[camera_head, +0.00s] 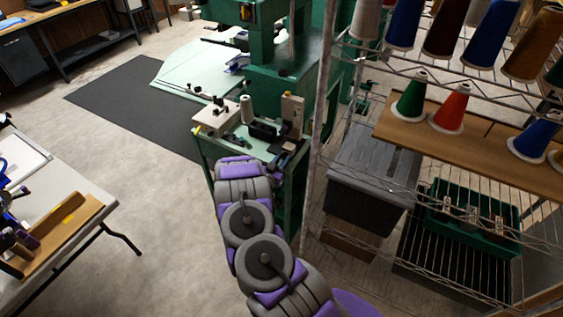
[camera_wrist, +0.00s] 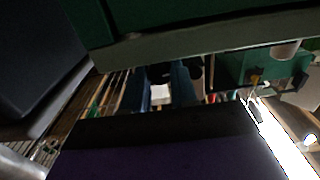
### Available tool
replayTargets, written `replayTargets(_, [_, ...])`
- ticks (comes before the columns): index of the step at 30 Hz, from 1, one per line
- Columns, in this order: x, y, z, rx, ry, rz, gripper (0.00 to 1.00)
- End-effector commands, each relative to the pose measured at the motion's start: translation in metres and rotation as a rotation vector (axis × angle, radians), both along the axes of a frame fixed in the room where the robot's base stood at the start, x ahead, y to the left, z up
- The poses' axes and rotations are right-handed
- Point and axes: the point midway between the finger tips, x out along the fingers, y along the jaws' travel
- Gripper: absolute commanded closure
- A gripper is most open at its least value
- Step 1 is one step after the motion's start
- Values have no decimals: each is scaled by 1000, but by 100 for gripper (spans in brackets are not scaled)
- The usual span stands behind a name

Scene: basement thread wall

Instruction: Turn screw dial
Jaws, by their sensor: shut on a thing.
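My arm reaches up from the bottom of the head view to the small cream-and-black machine (camera_head: 247,121) on a green stand (camera_head: 206,157). The front of my arm hides part of the stand. My gripper (camera_wrist: 165,125) shows in the wrist view only as a dark purple and black shape across the bottom. It is shut, its fingertips cannot be made out, and what it holds, seemingly the screw dial, is hidden. A dark green slab with a grey lower edge (camera_wrist: 200,46) fills the top of the wrist view, close to the gripper.
A wire rack (camera_head: 318,130) with thread cones stands close on my arm's right, holding a grey bin (camera_head: 372,170) and a green crate (camera_head: 500,215). A large green machine (camera_head: 285,75) stands behind the stand. A table (camera_head: 85,190) is at left.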

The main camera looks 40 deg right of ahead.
Motion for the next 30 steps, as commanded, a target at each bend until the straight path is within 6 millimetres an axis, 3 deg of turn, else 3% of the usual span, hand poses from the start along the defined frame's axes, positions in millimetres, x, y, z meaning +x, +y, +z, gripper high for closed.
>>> replayTargets(6, [1,1,-1,49,-121,2,100])
replayTargets(14, [1,0,0,52,-129,3,100])
replayTargets(15, [1,1,0,52,-128,3,71])
replayTargets(23, [1,0,0,52,-128,1,47])
replayTargets(30, [0,1,0,51,-127,1,47])
